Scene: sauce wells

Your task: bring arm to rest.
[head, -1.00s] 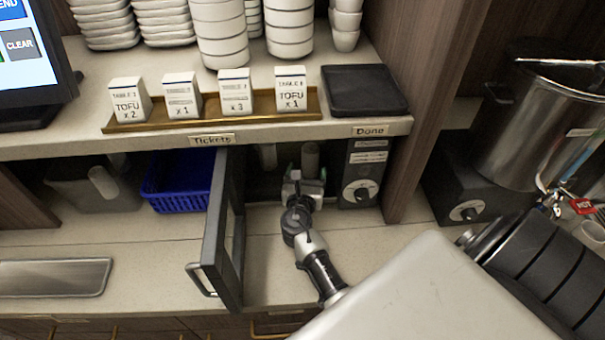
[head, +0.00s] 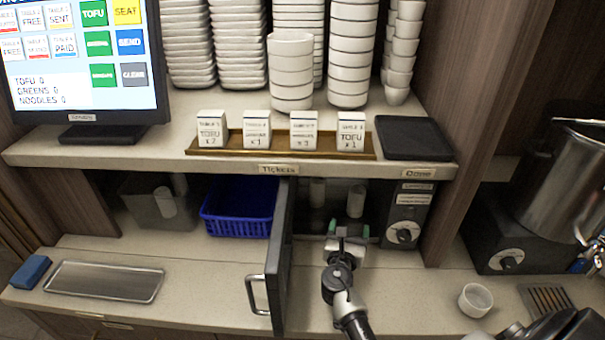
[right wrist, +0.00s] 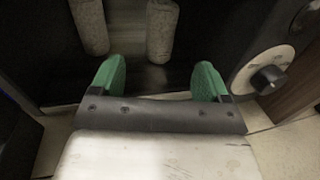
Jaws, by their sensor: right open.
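My right gripper (head: 347,236) is in front of the open microwave-like appliance (head: 408,212) under the shelf. Its green fingertips are spread apart with nothing between them, and they also show in the right wrist view (right wrist: 160,80). Two pale cylinders (head: 356,201) (head: 318,192) show in the dark interior beyond the fingers, apart from them. The dark door (head: 283,262) stands open to the left of my right arm.
A blue basket (head: 237,226) and a grey bin (head: 150,216) stand under the shelf. Ticket blocks (head: 257,129) stand on a tray above. A metal tray (head: 105,282) and blue block (head: 32,272) lie at left. A small cup (head: 475,300) and steel pot (head: 575,190) are at right.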

